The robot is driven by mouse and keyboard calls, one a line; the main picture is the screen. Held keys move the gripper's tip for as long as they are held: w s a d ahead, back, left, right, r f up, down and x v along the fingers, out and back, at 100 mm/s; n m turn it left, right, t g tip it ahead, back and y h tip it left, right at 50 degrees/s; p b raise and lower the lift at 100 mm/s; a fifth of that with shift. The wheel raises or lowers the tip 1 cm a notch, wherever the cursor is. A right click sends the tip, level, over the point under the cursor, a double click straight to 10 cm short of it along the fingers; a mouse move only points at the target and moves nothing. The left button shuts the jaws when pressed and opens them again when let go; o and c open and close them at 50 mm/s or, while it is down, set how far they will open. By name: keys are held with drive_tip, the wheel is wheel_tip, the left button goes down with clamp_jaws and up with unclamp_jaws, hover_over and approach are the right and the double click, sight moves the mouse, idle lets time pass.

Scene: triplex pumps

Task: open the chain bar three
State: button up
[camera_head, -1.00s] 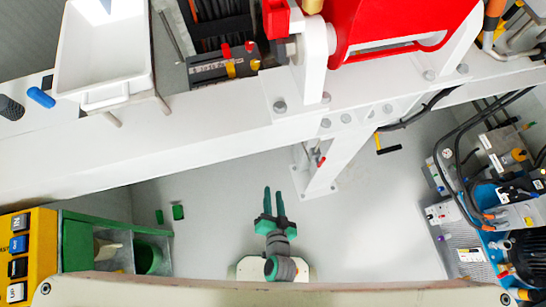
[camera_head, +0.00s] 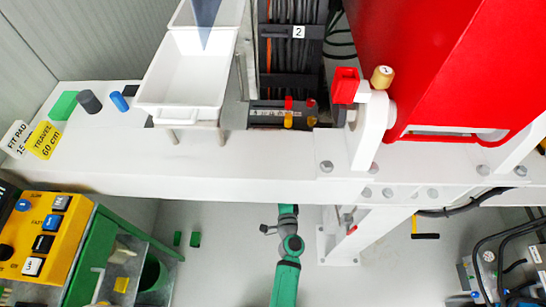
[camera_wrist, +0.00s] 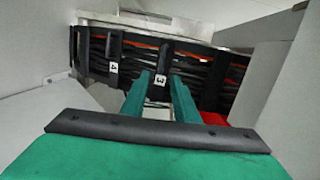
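Chain bar three is a dark crossbar with a white "3" label (camera_wrist: 160,82), over dark cables in the wrist view. My gripper (camera_wrist: 161,76) has two green fingers, apart with a gap between them. The bar and its label show in this gap; I cannot tell the distance between fingertips and bar. I see no contact. In the head view my gripper is hidden under the white beam; only my green arm shows below it. A bar with a "2" label (camera_head: 299,32) crosses the cable chain (camera_head: 291,60) there; bar three is not seen there.
A bar labelled "4" (camera_wrist: 113,67) is left of bar three. A red part (camera_wrist: 214,119) lies right of my fingers. The white beam (camera_head: 230,172) spans above my arm. A white bin (camera_head: 185,75), red housing (camera_head: 440,60) and yellow control box (camera_head: 45,235) stand around.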

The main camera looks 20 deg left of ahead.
drive_tip(key=x, duration=1.1)
drive_tip(key=shift+a, duration=0.3)
drive_tip(key=shift+r, duration=0.15)
drive_tip(key=shift+c, duration=0.3)
